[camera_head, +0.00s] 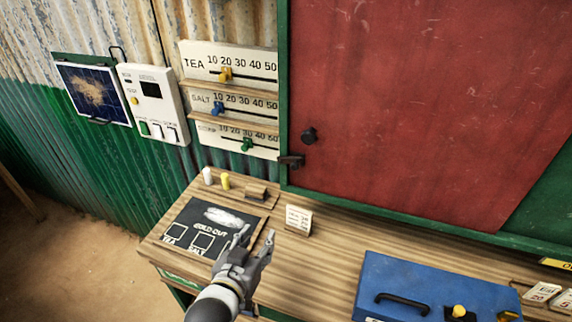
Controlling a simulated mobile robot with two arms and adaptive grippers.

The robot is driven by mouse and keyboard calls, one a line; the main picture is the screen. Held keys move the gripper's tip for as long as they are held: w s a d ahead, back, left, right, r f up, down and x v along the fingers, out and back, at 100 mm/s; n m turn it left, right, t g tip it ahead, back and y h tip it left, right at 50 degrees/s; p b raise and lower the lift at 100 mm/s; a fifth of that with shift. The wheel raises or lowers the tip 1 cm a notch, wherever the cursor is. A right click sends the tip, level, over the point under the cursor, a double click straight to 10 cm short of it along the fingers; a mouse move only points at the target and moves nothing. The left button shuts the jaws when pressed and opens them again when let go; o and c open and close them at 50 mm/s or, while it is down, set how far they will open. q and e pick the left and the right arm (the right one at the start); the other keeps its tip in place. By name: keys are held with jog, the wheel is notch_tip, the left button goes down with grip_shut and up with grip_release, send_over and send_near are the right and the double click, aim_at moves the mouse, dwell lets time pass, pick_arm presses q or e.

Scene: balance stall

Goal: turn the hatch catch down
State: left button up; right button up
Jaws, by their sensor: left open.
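The hatch (420,90) is a large red panel in a green frame at the upper right. The catch (291,161) is a small dark piece at the hatch's lower left edge, lying roughly level across the frame and panel. A dark round knob (309,136) sits on the panel just above and right of it. My left gripper (256,238) is open and empty above the counter, below and left of the catch and clear of it. My right gripper is out of view.
A blue case (430,285) stands at front right. Price sliders (228,62) hang left of the hatch.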

aim_at(294, 168)
pick_arm(q)
jog(key=w+d+r+t+h, duration=0.25)
jog(key=d+r+t, duration=0.2)
jog(key=r, duration=0.65)
jog(key=shift+m+g, duration=0.4)
jog(key=shift+g, duration=0.05)
jog(key=p+x, duration=0.3)
jog(key=x, duration=0.6)
jog(key=shift+w+d, duration=0.15)
jog(key=shift+w, duration=0.45)
jog(key=shift+w+d+f, duration=0.1)
jog(key=shift+w+f, duration=0.05)
jog(key=shift+w, duration=0.05)
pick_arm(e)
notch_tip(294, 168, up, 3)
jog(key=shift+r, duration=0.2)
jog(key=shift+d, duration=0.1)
pick_arm(q)
grip_shut()
